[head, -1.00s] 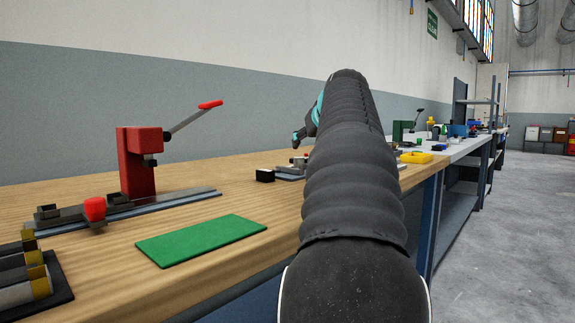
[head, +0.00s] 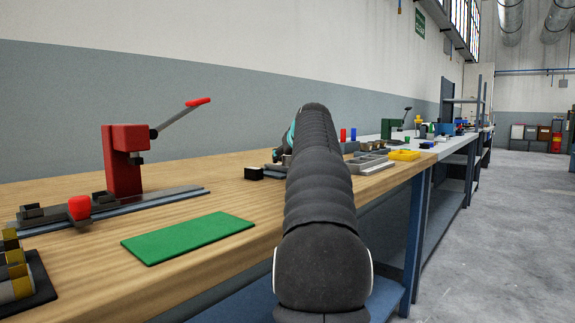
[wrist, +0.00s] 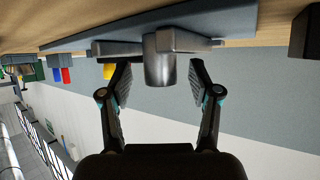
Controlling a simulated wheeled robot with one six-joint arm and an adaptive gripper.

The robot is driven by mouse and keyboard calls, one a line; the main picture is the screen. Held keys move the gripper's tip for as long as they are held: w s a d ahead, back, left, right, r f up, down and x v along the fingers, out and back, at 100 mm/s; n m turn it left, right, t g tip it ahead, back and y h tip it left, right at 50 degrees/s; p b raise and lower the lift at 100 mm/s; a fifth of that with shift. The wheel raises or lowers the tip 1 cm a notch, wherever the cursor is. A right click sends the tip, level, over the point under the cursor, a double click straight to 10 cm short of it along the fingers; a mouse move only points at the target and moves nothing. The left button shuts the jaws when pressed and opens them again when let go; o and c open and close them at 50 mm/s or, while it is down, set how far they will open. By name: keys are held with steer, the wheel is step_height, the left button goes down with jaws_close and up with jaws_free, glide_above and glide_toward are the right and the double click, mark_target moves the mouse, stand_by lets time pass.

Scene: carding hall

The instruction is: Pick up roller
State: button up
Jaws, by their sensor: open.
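A smooth grey metal cylinder, which looks like a roller (wrist: 159,62), rests end-on in a grey cradle (wrist: 192,40) on a dark flat plate in the wrist view, which is upside down. My gripper (wrist: 160,78) is open, with one finger on each side of the cylinder and gaps visible between. I cannot tell how far the fingertips are from it in depth. In the head view my gripper (head: 281,153) is partly hidden behind my arm, and the cylinder cannot be made out. Other grey rollers with brass-coloured ends (head: 18,275) lie at the lower left.
A red lever press (head: 122,165) stands on the wooden bench (head: 190,285). A green mat (head: 188,237) lies flat in front. A black block (head: 253,173) sits beside my gripper. The aisle at right is clear.

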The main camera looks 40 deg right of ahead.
steer(key=shift+w+d+f, duration=0.1)
steer(key=shift+w+d, duration=0.05)
steer(key=shift+w, duration=0.15)
jaws_close()
